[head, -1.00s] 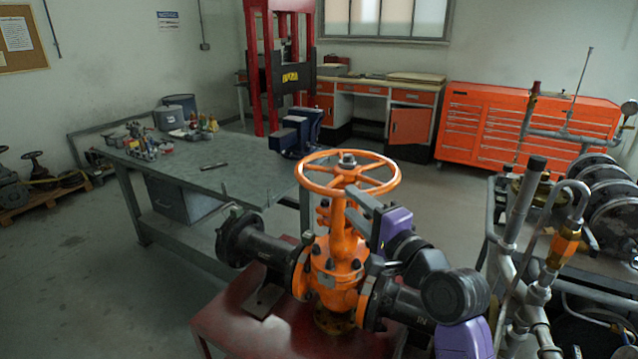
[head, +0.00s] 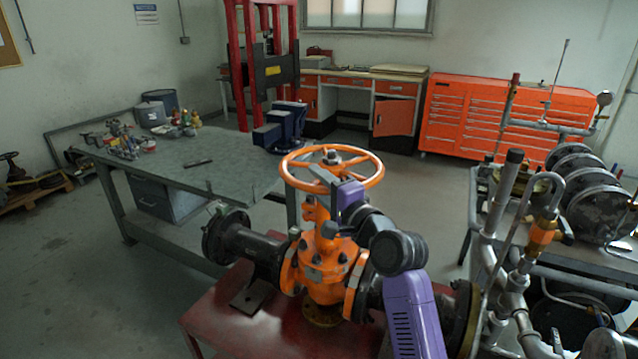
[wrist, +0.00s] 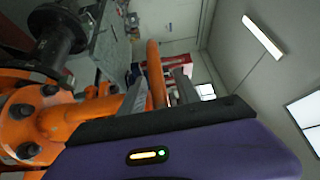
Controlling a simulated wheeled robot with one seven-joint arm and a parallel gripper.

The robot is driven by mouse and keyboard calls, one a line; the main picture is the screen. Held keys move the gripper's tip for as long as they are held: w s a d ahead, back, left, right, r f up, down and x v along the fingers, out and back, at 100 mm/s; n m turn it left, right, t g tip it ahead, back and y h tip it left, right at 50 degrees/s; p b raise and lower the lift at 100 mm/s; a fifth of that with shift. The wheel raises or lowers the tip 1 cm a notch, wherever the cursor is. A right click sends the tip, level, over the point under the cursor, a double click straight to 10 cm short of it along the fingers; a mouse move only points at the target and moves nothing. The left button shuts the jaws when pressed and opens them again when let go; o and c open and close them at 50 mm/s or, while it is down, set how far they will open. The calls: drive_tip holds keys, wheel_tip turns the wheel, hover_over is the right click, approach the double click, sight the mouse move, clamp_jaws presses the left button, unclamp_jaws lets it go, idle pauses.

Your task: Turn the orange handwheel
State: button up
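The orange handwheel (head: 372,176) sits level on top of the orange gate valve (head: 322,262), with several spokes and a dark hub nut. My gripper (head: 322,178) is at the near side of the wheel, its grey fingers reaching up to the rim. In the wrist view, the orange rim (wrist: 155,72) passes between the two grey fingers of my gripper (wrist: 160,92). The fingers look spread, with a gap beside the rim, so it is open around it. My purple wrist and dark arm hide part of the valve's right side.
The valve stands on a red table (head: 225,318), with dark flanged pipe on both sides. Grey pipework (head: 503,215) stands close on the right. A grey workbench (head: 215,178) with a blue vise (head: 283,128) is behind left. Open floor lies between it and the orange cabinets (head: 470,115).

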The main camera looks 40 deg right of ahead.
drive_tip(key=c, duration=0.7)
clamp_jaws()
drive_tip(key=shift+r, duration=0.25)
